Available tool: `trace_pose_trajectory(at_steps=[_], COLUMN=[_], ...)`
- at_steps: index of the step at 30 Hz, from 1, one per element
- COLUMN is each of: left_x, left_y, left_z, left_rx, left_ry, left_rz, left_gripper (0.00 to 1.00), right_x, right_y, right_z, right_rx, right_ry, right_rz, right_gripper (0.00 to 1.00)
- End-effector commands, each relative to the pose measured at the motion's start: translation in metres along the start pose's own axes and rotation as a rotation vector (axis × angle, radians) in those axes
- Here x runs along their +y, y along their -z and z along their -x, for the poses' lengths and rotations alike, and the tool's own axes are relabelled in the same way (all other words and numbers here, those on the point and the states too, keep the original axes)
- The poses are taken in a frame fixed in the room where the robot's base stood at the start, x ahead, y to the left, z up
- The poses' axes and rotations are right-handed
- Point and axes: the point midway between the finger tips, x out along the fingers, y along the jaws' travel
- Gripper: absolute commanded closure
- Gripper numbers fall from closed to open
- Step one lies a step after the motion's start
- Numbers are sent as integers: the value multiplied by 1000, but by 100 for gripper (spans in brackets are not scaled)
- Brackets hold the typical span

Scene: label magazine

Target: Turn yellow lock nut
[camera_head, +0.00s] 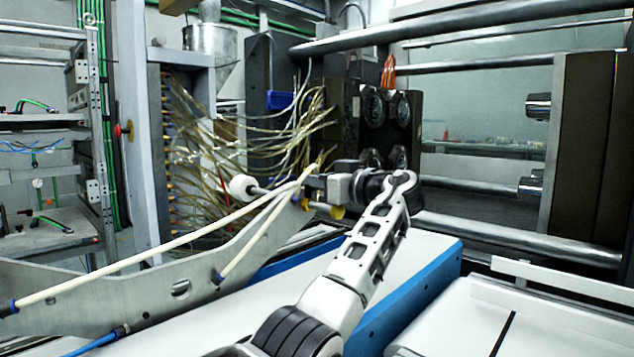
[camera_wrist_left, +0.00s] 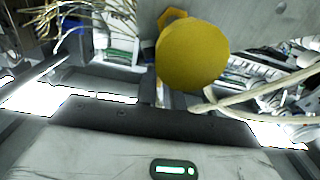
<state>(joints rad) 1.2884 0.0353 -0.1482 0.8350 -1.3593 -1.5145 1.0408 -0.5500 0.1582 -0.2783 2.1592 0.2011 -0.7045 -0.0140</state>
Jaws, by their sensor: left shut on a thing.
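My left gripper (camera_head: 314,188) reaches in at the end of the metal plate, its fingers pointing left. Yellow parts (camera_head: 337,212) show just below the gripper in the head view. In the left wrist view a large round yellow piece (camera_wrist_left: 193,57) fills the upper middle, with a yellow hexagonal edge (camera_wrist_left: 172,17) behind it against the grey plate (camera_wrist_left: 245,12). The gripper is shut on the yellow lock nut; the contact itself is mostly hidden behind the round yellow piece. My right gripper is in neither view.
White hoses (camera_head: 150,258) run along the metal plate (camera_head: 130,297) to the gripper. A white roller (camera_head: 242,186) is left of it. A tangle of clear tubes (camera_head: 255,135) hangs behind, beside a dark machine block (camera_head: 345,110). White covers with a blue side (camera_head: 425,290) lie below my arm.

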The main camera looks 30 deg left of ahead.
Motion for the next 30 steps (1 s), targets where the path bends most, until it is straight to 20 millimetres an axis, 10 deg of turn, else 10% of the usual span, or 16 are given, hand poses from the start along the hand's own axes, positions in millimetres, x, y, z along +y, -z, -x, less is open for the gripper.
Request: trace_pose_trajectory(at_steps=[9, 12, 23, 30], left_x=[0, 0, 0, 1], left_y=[-1, -1, 0, 0], left_z=[0, 0, 4, 45], left_rx=[-3, -3, -1, 0], left_ry=[2, 1, -1, -4], left_rz=[4, 3, 2, 2], left_gripper=[100, 69, 69, 69], right_x=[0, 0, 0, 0], right_y=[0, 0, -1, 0], right_z=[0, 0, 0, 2], right_rx=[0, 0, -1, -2], right_ry=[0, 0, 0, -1], right_rz=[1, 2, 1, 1], right_gripper=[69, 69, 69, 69])
